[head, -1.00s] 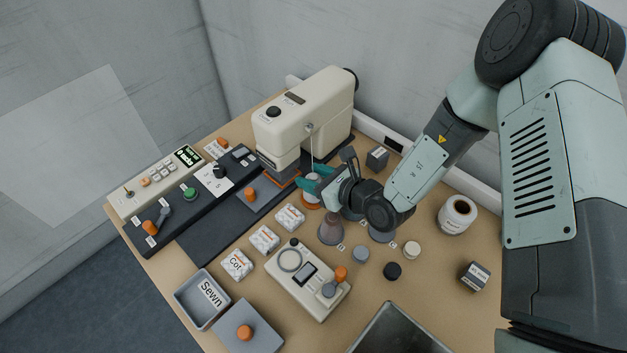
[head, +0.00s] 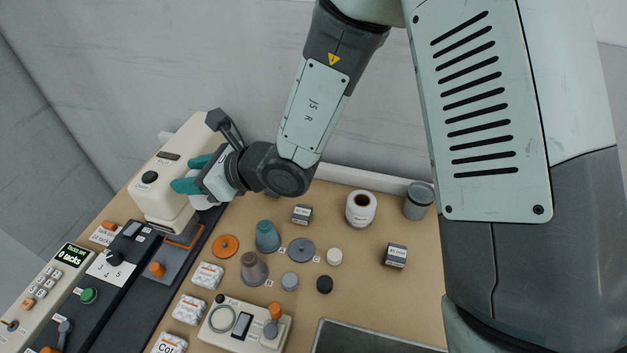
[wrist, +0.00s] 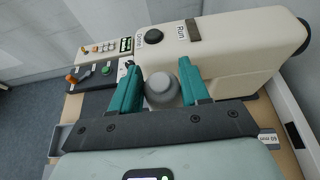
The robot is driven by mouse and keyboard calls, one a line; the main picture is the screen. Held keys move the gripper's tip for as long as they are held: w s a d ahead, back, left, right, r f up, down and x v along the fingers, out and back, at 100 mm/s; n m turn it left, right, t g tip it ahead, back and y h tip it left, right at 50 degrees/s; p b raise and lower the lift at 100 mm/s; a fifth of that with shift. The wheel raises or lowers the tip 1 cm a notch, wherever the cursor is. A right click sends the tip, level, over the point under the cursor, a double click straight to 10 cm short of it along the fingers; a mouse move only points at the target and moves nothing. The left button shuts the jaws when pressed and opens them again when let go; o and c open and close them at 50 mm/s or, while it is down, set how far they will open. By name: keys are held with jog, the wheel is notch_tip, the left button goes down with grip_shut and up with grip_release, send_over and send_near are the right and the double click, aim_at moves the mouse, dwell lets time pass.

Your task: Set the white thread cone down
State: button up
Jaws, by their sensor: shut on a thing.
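The white thread cone (wrist: 162,90) is between the two teal fingers of my gripper (wrist: 160,92) in the wrist view, which looks down on its pale rounded top. A flat orange disc (head: 225,246) lies bare on the table below and to the right of the gripper. A grey disc (head: 301,250) is also bare. A teal cone (head: 267,237) and a brown cone (head: 254,270) stand nearby.
White wrapped packs (head: 207,275) and a cream device (head: 245,325) lie in front. A white roll (head: 361,209), small dark boxes (head: 396,255) and a grey canister (head: 418,201) stand to the right. A dark control panel (head: 105,275) lies at left.

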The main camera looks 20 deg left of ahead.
jog(key=w+d+f+m+t+h, duration=0.15)
jog(key=w+d+m+t, duration=0.25)
jog(key=w+d, duration=0.8)
jog(key=w+d+f+m+t+h, duration=0.1)
jog(key=w+d+f+m+t, duration=0.25)
jog(key=w+d, duration=0.85)
jog(key=d+f+m+t+h, duration=0.2)
jog(key=d+m+t+h, duration=0.1)
jog(key=d, duration=1.2)
jog(key=d+f+m+t+h, duration=0.1)
jog(key=d+m+t+h, duration=0.15)
jog(key=d, duration=1.15)
jog(key=shift+s+d+f, duration=0.15)
jog(key=shift+f, duration=1.55)
jog(key=shift+s+d+f, duration=0.1)
jog(key=shift+d+f, duration=0.1)
jog(key=shift+f, duration=1.55)
jog(key=shift+s+d+f, duration=0.15)
jog(key=shift+f, duration=1.55)
